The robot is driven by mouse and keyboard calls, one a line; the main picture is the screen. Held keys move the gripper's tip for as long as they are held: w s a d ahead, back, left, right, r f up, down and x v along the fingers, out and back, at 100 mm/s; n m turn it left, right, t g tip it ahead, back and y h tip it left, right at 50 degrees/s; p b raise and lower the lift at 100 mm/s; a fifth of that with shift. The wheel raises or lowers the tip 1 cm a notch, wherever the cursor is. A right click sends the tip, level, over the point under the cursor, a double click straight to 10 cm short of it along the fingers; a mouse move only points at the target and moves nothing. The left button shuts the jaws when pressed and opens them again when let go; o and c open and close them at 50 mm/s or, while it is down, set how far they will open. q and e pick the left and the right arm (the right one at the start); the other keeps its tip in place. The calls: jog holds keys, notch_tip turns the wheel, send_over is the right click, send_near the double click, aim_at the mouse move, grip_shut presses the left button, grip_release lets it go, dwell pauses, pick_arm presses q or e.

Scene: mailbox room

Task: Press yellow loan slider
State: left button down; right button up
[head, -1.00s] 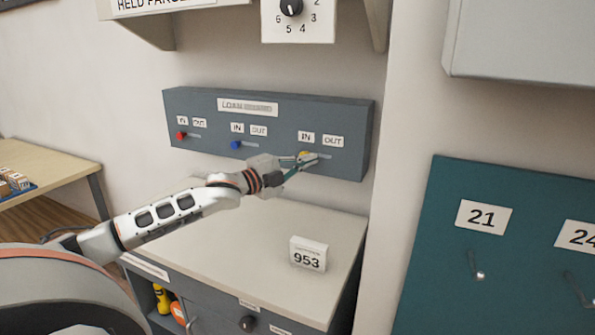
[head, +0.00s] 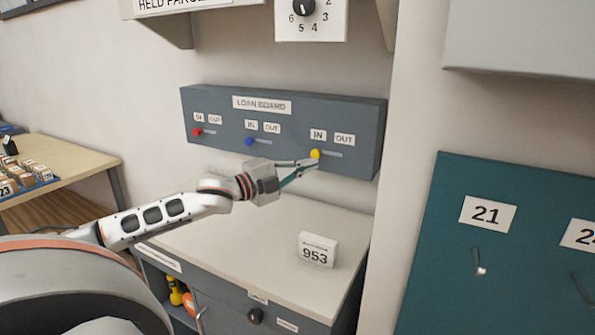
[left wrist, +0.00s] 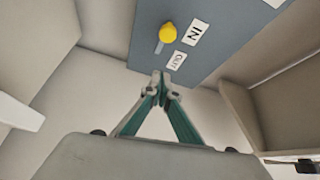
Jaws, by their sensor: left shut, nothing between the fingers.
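The yellow loan slider (head: 315,154) is a round knob on the grey loan board (head: 222,138), at the right of the board's three sliders. It sits at the IN end of its slot, and the slot runs right under the OUT label. My left gripper (head: 315,163) is shut and empty. Its tips are just below the yellow knob in the head view. In the left wrist view the yellow knob (left wrist: 167,31) shows clear beyond the closed fingertips (left wrist: 162,85), with a gap between them. My right gripper is not in view.
A red slider (head: 196,132) and a blue slider (head: 249,142) are further left on the board. Below is a cabinet top (head: 230,243) with a white 953 block (head: 317,250). A dial panel (head: 311,22) hangs above. A teal board (head: 450,240) is at the right.

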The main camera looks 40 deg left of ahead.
pick_arm(q)
jog(key=shift+v, duration=1.65)
jog(key=shift+s, duration=0.1)
